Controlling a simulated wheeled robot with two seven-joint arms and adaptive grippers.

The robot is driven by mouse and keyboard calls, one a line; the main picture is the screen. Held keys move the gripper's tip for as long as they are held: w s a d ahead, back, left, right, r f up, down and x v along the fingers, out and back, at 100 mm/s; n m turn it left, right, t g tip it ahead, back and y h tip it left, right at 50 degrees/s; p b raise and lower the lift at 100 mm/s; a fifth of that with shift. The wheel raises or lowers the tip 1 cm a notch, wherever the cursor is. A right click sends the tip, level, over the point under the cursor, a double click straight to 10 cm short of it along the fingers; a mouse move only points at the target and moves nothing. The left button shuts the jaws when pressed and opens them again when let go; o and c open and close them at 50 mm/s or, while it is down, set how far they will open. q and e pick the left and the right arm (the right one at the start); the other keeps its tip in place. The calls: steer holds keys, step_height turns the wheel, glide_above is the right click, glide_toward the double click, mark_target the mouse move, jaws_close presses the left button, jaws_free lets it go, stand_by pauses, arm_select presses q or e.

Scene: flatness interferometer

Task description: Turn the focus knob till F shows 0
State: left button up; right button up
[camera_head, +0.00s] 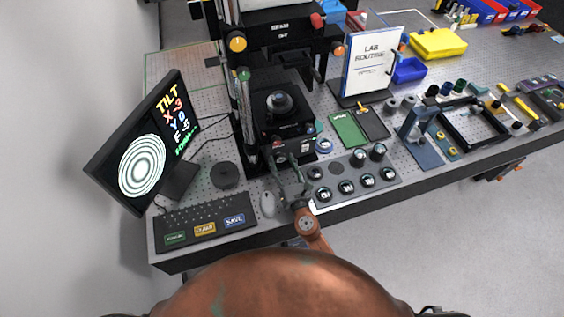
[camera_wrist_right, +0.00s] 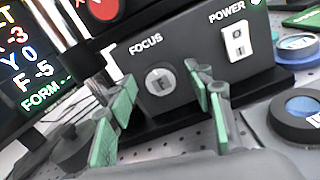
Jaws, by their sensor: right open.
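The focus knob (camera_wrist_right: 160,81) is a round grey knob marked F under the word FOCUS on the dark front panel (camera_wrist_right: 195,60) in the right wrist view. My right gripper (camera_wrist_right: 165,84) is open, its green-padded fingers on either side of the knob with visible gaps. In the head view my right gripper (camera_head: 287,178) is in front of the instrument (camera_head: 280,105), and I cannot make out the knob there. The monitor (camera_head: 140,145) reads TILT, X -3, Y 0, F -5, FORM --, beside green-white rings. My left gripper is not in view.
A white power switch (camera_wrist_right: 237,40) is right of the knob. A keyboard (camera_head: 205,218), a mouse (camera_head: 267,204) and a dark puck (camera_head: 225,175) lie left of my gripper. A tray of round pieces (camera_head: 355,180) lies close on its right.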

steer(key=shift+c, duration=0.4)
steer(key=c, duration=1.1)
steer(key=shift+m, duration=0.3)
steer(key=m+b, duration=0.1)
steer(key=m, duration=0.1)
steer(key=shift+f+m, duration=0.1)
steer(key=shift+m, duration=0.3)
steer(key=m+b, duration=0.2)
steer(key=m, duration=0.2)
steer(key=shift+d+m, duration=0.1)
steer(key=shift+m, duration=0.2)
steer(key=m+b, duration=0.1)
steer(key=m, duration=0.2)
steer(key=shift+m, duration=0.3)
steer(key=shift+f+m, duration=0.1)
steer(key=shift+m, duration=1.4)
